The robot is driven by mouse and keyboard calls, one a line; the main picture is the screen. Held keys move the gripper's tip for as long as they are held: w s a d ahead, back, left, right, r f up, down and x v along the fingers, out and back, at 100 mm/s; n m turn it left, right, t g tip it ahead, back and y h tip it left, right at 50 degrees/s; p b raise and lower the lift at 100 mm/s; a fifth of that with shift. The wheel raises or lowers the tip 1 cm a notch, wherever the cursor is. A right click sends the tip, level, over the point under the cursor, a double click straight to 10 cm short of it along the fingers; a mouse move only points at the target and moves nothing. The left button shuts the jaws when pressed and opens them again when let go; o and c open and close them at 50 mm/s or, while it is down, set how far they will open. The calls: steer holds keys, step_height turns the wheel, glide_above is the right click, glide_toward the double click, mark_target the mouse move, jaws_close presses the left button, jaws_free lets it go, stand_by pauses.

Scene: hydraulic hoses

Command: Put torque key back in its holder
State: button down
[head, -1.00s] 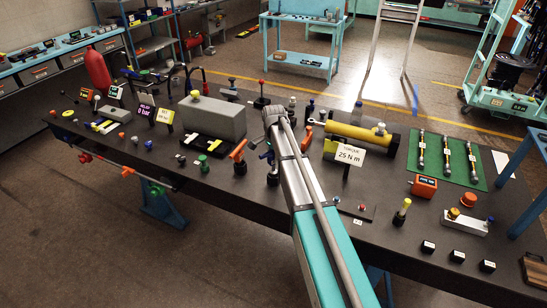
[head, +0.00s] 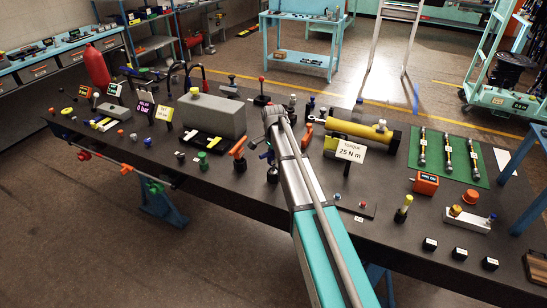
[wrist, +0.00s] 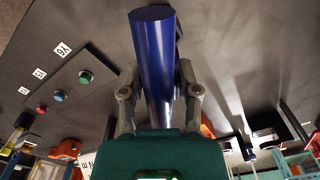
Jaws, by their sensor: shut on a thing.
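My gripper (wrist: 159,88) is shut on a blue cylinder (wrist: 153,45), which I take to be the torque key. Its wide round end points up in the wrist view, and its lower part narrows between the fingers. In the head view my gripper is mostly hidden by my own arm, near some blue (head: 269,155) above a short black post (head: 272,174) on the bench. I cannot tell whether the key touches that post or whether the post is its holder. A white sign reading "TORQUE 25 N m" (head: 351,151) stands right of my arm.
The dark bench (head: 320,240) is crowded. An orange-handled valve (head: 238,150) stands left of my gripper. A grey block (head: 212,117) is behind it. A button panel (head: 355,205) sits beside my arm.

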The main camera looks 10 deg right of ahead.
steer(key=shift+f+b, duration=1.05)
steer(key=shift+c, duration=1.3)
jaws_free()
steer(key=shift+r, duration=0.1)
step_height(320, 180, up, 12)
steer(key=p, duration=1.2)
steer(key=s+f+n+b, duration=0.2)
steer(key=s+n, duration=0.4)
steer(key=s, duration=0.8)
steer(key=s+f+n+b, duration=0.3)
steer(key=s+n, duration=0.4)
steer(key=s, duration=0.8)
steer(key=shift+a+f, duration=0.15)
